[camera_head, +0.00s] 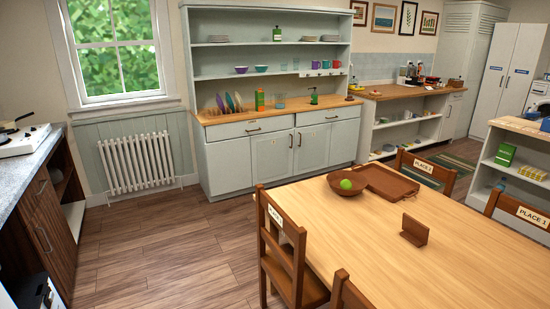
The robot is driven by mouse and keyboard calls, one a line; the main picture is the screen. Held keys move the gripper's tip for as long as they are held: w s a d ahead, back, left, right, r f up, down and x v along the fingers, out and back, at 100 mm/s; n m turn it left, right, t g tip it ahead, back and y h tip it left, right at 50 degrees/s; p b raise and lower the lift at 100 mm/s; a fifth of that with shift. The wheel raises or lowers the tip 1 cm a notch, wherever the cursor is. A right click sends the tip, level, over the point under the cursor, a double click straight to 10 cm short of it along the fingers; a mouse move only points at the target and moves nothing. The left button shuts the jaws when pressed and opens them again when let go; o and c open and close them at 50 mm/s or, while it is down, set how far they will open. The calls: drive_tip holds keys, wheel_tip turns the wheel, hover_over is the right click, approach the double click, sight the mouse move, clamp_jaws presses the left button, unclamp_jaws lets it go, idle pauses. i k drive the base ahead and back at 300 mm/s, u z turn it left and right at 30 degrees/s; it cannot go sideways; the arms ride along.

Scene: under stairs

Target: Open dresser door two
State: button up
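The pale grey-green dresser (228,165) stands against the back wall, left of centre in the head view. It has open shelves above a wooden counter (245,116), and drawers and panelled front doors below. I see no number on the doors, so I cannot tell which is door two. The drawers (253,130) above them look shut. My gripper is not in view.
A wooden table (440,265) with chairs (285,250) fills the right foreground. A bowl (347,184) with a green ball and a tray (398,186) are on it. A white radiator (138,162) is left of the dresser. The wooden floor (180,240) before the dresser is clear.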

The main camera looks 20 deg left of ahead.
sight(272, 153)
drive_tip(key=u, duration=1.75)
drive_tip(key=i, duration=5.55)
drive_tip(key=z, duration=2.85)
drive_tip(key=i, duration=2.05)
drive_tip(key=u, duration=0.7)
